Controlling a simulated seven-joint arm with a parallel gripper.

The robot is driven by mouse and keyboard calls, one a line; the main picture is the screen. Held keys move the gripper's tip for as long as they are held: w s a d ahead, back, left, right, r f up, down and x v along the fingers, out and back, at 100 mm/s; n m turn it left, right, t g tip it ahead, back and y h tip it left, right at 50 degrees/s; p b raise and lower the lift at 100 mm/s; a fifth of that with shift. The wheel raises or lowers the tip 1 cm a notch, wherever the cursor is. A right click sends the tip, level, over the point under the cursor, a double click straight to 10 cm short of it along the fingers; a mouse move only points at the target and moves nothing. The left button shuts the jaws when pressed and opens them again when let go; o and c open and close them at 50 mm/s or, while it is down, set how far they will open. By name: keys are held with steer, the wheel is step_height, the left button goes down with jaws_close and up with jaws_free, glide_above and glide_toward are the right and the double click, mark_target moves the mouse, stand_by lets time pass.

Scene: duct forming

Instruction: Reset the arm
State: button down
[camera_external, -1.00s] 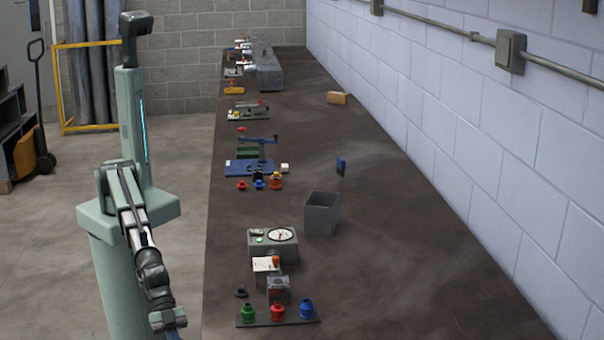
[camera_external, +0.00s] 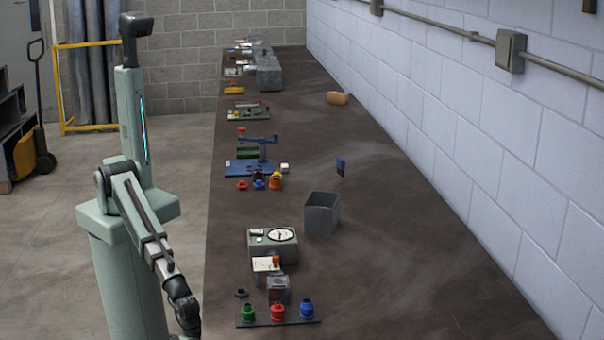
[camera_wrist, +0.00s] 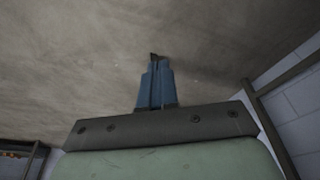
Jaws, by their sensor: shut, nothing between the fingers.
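My gripper (camera_wrist: 155,80) shows in the wrist view with its blue fingers together and nothing between them. Behind the fingers in that view is a plain grey-brown surface. In the external view my arm hangs beside the left edge of the long dark bench (camera_external: 400,270), and its lower end runs towards the bottom of the picture. The gripper itself cannot be made out there.
Near the arm on the bench are a strip with green, red and blue knobs (camera_external: 278,312), a gauge box (camera_external: 272,245) and an open grey bin (camera_external: 321,213). Farther back stand a blue fixture (camera_external: 250,166) and an orange block (camera_external: 337,98). The bench's right side is mostly clear.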

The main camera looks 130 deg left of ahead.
steer(key=s+a+f+n+g, duration=0.1)
steer(key=s+a+f+g, duration=0.2)
steer(key=s, duration=0.4)
steer(key=s+a+f+y, duration=0.1)
steer(key=s+a+f, duration=0.35)
steer(key=s, duration=0.25)
steer(key=s+a+f+n+g, duration=0.1)
steer(key=s+a+f+g, duration=0.1)
steer(key=s+a+f, duration=0.3)
steer(key=s+a+g, duration=0.2)
steer(key=s, duration=0.8)
steer(key=s+a+n+g, duration=0.1)
steer(key=s+a+g, duration=0.1)
steer(key=s, duration=0.8)
steer(key=shift+s+r+g, duration=0.15)
steer(key=shift+r+g, duration=0.1)
steer(key=shift+g, duration=0.15)
